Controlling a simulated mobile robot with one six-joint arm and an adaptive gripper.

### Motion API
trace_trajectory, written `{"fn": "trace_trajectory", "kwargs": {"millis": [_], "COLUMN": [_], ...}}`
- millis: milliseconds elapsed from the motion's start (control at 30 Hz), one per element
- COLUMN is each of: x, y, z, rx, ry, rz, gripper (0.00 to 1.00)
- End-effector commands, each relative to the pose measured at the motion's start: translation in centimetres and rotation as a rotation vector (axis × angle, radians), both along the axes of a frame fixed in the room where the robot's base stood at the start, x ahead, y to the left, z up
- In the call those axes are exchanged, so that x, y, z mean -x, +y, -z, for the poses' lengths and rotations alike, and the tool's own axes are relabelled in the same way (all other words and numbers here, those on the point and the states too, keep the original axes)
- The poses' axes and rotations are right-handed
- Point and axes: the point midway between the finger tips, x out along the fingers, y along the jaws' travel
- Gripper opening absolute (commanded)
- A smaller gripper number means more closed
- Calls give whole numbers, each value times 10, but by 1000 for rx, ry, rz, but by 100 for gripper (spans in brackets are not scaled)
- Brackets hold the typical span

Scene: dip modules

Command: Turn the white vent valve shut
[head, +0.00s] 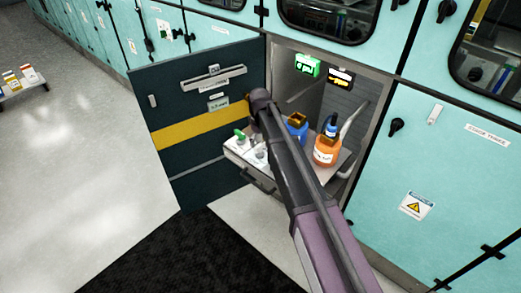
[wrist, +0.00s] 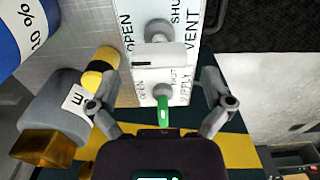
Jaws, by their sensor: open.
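The white vent valve (wrist: 159,57) is on a white panel (wrist: 190,35) marked VENT, with OPEN on the left and SHUT on the right. Its pale bar lies crosswise in the wrist view below a round grey hub; I cannot tell which label it points to. The supply valve with a green lever (wrist: 163,110) is just below it, closer to my palm. My gripper (wrist: 156,68) is open, one finger on each side of the valves. No grip on the white bar shows. In the head view my arm hides much of this area.
The panel is on a pulled-out tray (head: 316,176) holding a blue bottle (head: 296,128) and an orange bottle (head: 326,150). A bottle with a grey body (wrist: 50,100) and a yellow-black object (wrist: 101,66) are close to my left finger. The open dark door (head: 190,150) stands left.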

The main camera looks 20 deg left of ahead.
Motion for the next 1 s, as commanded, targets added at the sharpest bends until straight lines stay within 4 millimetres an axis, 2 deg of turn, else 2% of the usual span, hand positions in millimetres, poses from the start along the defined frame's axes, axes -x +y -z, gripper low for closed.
{"fn": "trace_trajectory", "kwargs": {"millis": [33, 300, 867, 1000], "x": [0, 0, 0, 0], "y": [0, 0, 0, 0], "z": [8, 24, 29, 29], "rx": [0, 0, 0, 0], "ry": [0, 0, 0, 0], "rz": [0, 0, 0, 0], "gripper": [100, 100, 100, 58]}}
